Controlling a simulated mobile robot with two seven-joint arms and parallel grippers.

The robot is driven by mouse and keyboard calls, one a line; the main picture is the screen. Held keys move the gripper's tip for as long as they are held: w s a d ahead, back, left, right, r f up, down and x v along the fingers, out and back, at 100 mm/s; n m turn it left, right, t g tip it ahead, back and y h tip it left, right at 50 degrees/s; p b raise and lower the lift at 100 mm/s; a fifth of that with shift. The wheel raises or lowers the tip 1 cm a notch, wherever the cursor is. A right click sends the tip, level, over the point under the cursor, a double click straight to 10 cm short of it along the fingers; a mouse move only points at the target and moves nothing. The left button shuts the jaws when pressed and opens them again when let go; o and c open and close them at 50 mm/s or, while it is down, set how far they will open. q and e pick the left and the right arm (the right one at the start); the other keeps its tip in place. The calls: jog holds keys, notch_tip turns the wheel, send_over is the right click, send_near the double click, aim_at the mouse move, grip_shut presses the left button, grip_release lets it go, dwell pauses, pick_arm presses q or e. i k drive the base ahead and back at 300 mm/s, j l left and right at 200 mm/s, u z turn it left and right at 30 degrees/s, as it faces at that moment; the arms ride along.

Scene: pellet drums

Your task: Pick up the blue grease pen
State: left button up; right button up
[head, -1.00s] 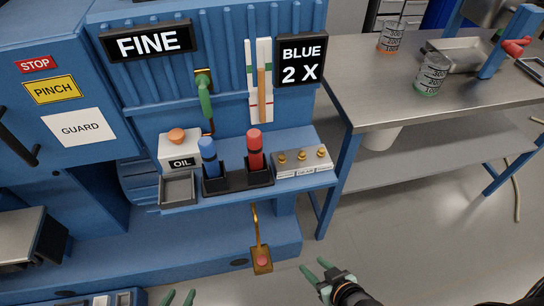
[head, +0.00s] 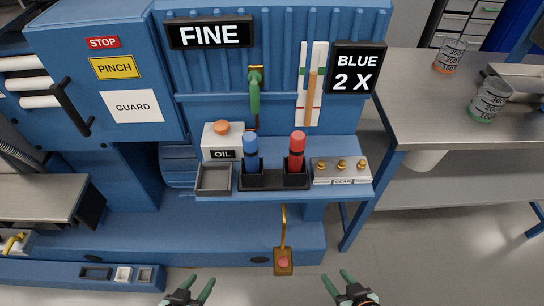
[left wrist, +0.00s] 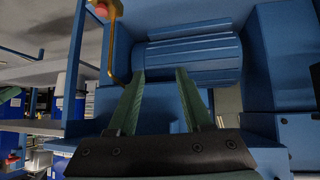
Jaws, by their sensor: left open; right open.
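The blue grease pen (head: 251,152) stands upright in the left socket of a black holder (head: 272,181) on the blue machine's shelf. A red pen (head: 297,152) stands upright in the right socket. My left gripper (head: 201,286) is open and empty at the bottom of the head view, below and left of the pens and well apart from them. In the left wrist view its green fingers (left wrist: 160,75) are spread with nothing between them; no pen shows there. My right gripper (head: 340,280) is open and empty, below and right of the holder.
An oil box with an orange knob (head: 222,142) and a small grey tray (head: 213,179) sit left of the holder. Signs read FINE (head: 209,33) and BLUE 2 X (head: 356,68). A brass pedal (head: 284,262) hangs below the shelf.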

aim_at(249, 138)
jog(key=l+u, duration=0.35)
jog(key=l, duration=0.6)
jog(key=l+u, duration=0.4)
jog(key=l, duration=0.6)
